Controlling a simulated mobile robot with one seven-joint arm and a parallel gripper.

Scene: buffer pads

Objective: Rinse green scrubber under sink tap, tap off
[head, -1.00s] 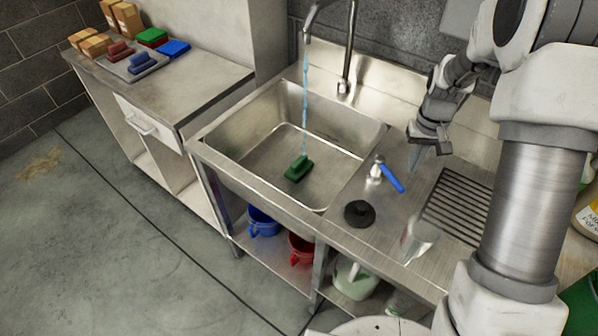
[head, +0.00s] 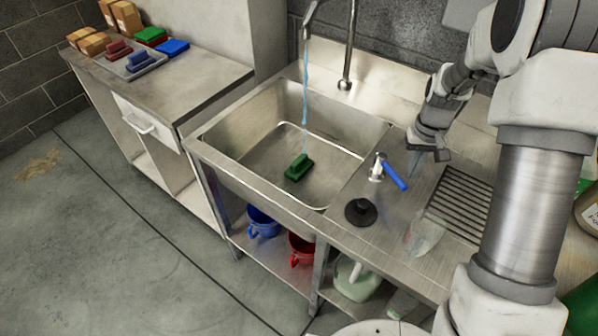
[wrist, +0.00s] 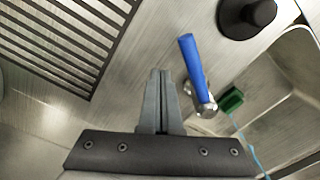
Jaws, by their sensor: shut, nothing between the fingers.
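The green scrubber (head: 299,167) lies on the bottom of the steel sink basin (head: 262,165). It also shows in the wrist view (wrist: 231,100). A thin blue water stream (head: 305,95) runs from the tap spout (head: 308,32) down to the far side of the scrubber. The blue tap lever (head: 395,178) stands on the counter right of the basin, on a metal base. My gripper (head: 415,168) is shut and empty, pointing down over the counter just right of the lever. In the wrist view, the closed fingers (wrist: 159,74) are beside the lever (wrist: 189,61), apart from it in the picture.
A black round stopper (head: 361,211) lies on the counter before the lever. A clear glass-like object (head: 424,238) and a ribbed drainer (head: 462,203) are to the right. Blue (head: 262,222) and red (head: 301,248) buckets stand below. Coloured pads and boxes sit on the left counter.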

